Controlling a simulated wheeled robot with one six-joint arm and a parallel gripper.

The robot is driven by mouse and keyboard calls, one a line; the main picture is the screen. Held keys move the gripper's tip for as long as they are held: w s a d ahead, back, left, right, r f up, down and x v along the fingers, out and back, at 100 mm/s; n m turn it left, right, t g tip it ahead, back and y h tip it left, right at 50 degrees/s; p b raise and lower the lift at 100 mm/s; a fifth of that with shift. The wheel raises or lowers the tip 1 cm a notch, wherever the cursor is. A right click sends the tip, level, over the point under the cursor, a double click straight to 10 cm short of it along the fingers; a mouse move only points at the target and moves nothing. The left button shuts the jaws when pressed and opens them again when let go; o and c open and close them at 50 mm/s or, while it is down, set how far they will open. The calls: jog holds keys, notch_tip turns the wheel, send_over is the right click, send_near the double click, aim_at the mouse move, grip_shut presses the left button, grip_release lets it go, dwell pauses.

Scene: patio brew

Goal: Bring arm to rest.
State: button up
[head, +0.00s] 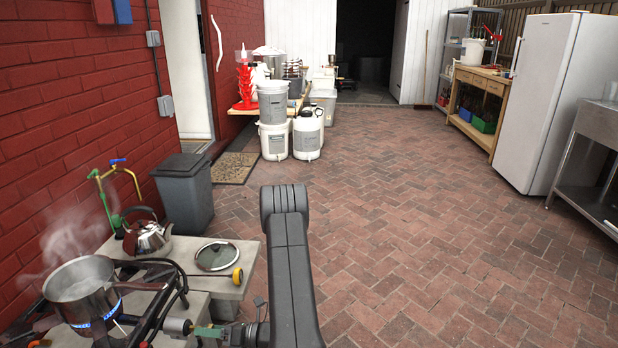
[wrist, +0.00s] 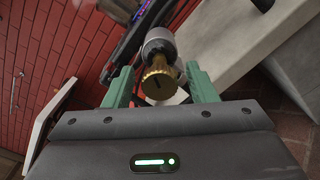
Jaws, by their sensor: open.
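My arm reaches from the right side of the stone counter down to its front edge in the head view. My gripper (head: 206,332) is low at the bottom, beside the burner stand. In the wrist view the two green fingers of my gripper (wrist: 160,80) are apart. A brass knob (wrist: 157,84) on a grey valve body (wrist: 158,44) sits between them, with gaps on both sides, so it is not gripped. In the head view the valve (head: 177,327) lies just left of the fingers. Blue flame (head: 97,328) shows under the steaming pot (head: 82,288).
A kettle (head: 147,234) and a glass lid (head: 217,256) stand on the counter (head: 240,252). A grey bin (head: 184,193) stands behind it. A red brick wall (head: 75,110) closes the left. The paved floor (head: 420,220) to the right is open.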

jog(key=n+b, duration=0.2)
jog(key=n, duration=0.4)
jog(key=shift+f+b, duration=0.15)
jog(key=shift+b, duration=0.25)
jog(key=n+b, duration=0.1)
jog(key=n, duration=0.2)
jog(key=shift+b, duration=0.4)
jog(key=shift+n+b, duration=0.55)
jog(key=shift+n, duration=0.75)
